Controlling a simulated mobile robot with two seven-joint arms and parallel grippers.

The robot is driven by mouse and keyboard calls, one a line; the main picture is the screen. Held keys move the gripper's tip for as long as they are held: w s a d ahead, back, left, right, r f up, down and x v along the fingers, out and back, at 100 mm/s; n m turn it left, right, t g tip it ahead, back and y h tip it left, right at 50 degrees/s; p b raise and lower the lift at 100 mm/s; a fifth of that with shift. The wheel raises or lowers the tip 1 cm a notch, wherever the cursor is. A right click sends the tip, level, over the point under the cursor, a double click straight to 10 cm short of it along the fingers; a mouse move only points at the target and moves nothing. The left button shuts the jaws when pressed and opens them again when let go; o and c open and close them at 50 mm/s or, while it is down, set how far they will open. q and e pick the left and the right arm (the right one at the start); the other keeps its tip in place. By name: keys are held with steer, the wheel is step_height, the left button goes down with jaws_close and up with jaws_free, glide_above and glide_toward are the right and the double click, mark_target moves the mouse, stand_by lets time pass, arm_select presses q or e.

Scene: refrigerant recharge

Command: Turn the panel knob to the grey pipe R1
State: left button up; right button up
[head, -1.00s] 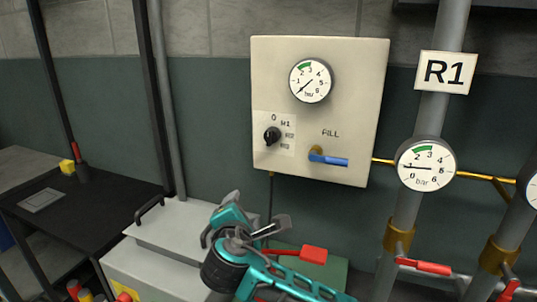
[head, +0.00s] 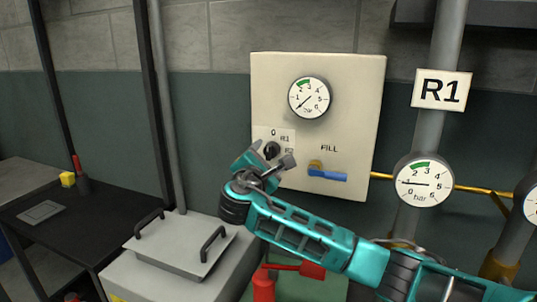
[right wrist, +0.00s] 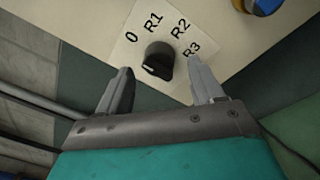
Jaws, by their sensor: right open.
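The panel knob (head: 272,150) is a black rotary knob on a white label plate on the beige panel (head: 350,95). In the right wrist view the knob (right wrist: 158,61) sits beside the printed marks 0, R1, R2 and R3; which mark it points to is unclear. My right gripper (head: 270,163) is open just in front of the knob and partly covers its label. In the right wrist view its two fingers stand apart, with the knob beyond and between their tips. The grey pipe R1 (head: 430,130) carries a white R1 sign (head: 442,90). My left gripper is not in view.
A gauge (head: 309,98) and a blue FILL lever (head: 328,173) are on the panel. A larger gauge (head: 424,180) is on the pipe. A grey case (head: 180,245) with handles and a red-handled thing (head: 263,282) stand below. A black table (head: 95,215) is at left.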

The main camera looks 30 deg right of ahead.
steer(key=shift+x, duration=1.15)
steer(key=shift+c, duration=0.4)
steer(key=shift+f, duration=0.1)
steer(key=c, duration=0.9)
